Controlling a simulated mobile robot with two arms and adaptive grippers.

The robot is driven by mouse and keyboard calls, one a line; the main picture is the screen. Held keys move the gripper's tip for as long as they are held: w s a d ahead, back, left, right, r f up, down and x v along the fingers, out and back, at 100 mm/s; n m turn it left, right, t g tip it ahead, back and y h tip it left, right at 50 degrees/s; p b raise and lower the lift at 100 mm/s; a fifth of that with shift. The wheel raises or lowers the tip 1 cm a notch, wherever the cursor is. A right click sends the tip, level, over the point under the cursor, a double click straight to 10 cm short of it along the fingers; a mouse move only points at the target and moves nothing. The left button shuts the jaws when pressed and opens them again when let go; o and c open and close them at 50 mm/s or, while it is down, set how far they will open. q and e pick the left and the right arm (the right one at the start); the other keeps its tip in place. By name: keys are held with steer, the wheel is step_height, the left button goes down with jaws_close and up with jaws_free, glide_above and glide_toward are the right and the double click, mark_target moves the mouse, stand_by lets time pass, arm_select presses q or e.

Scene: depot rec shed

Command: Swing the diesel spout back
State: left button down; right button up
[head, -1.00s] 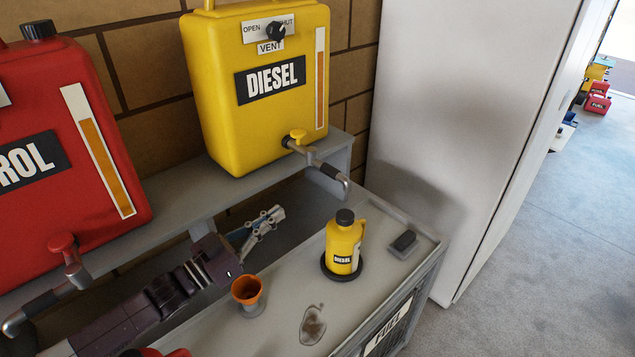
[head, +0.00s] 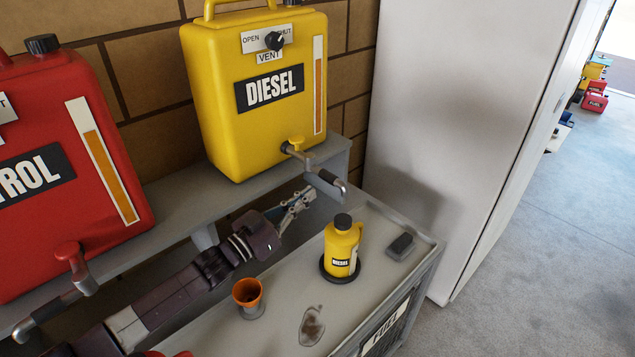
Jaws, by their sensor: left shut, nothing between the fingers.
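The yellow diesel tank (head: 240,130) stands on the raised shelf against the brick wall. Its spout (head: 325,181), a grey pipe with a dark grip and a bent metal end, points toward the lower right over the bench. A yellow tap knob (head: 297,141) sits at the spout's root. My left gripper (head: 308,194) is shut and empty, just left of and below the spout's bent end; I cannot tell whether it touches. My right gripper is not in view.
A small yellow diesel bottle (head: 341,245) stands upright on a dark round base. An orange funnel (head: 247,292), a dark block (head: 401,244) and a stain (head: 312,325) are on the bench (head: 375,290). The red petrol tank (head: 60,130) is left. A white cabinet (head: 460,120) is right.

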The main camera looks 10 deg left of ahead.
mark_target(327, 180)
arm_select(q)
steer(key=shift+p+x, duration=0.55)
steer(key=shift+x, duration=1.45)
